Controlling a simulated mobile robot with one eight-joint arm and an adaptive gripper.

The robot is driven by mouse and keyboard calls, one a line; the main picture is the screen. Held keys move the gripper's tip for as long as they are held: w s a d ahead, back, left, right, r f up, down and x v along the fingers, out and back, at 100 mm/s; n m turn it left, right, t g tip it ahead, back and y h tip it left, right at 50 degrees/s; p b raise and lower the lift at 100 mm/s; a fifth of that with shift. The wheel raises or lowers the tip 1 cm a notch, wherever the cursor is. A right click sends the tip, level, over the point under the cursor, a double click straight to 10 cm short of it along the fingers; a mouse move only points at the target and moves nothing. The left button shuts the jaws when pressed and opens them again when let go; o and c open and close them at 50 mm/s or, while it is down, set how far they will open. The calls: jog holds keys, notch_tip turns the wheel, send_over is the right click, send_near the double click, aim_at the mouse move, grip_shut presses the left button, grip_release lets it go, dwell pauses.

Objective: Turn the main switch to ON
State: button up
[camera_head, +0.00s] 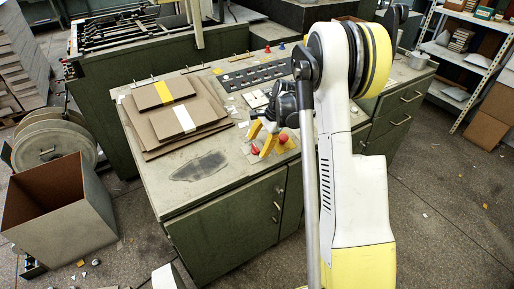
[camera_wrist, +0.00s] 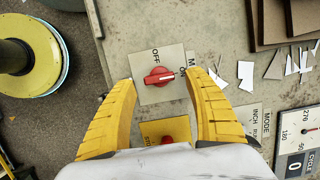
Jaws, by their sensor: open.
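The main switch (camera_wrist: 158,76) is a red knob on a pale plate in the wrist view. Its white pointer line points right in that view. OFF is printed above the knob; lettering on its right side is partly covered by a finger. In the head view the red knob (camera_head: 254,150) shows at the cabinet top's front edge. My gripper (camera_wrist: 160,79) is open, with one yellow finger on each side of the knob. I cannot tell whether the fingers touch it. In the head view my gripper (camera_head: 259,144) is low over the panel.
A red button (camera_wrist: 167,138) on a yellow plate sits close to the switch. A dial gauge (camera_wrist: 303,130) is at the right. Greyboard sheets (camera_head: 172,108) are stacked on the cabinet top (camera_head: 160,185). An open box (camera_head: 60,205) stands on the floor at left.

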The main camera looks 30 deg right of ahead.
jog(key=v, duration=1)
jog(key=shift+s+r, duration=0.2)
jog(key=shift+r, duration=0.05)
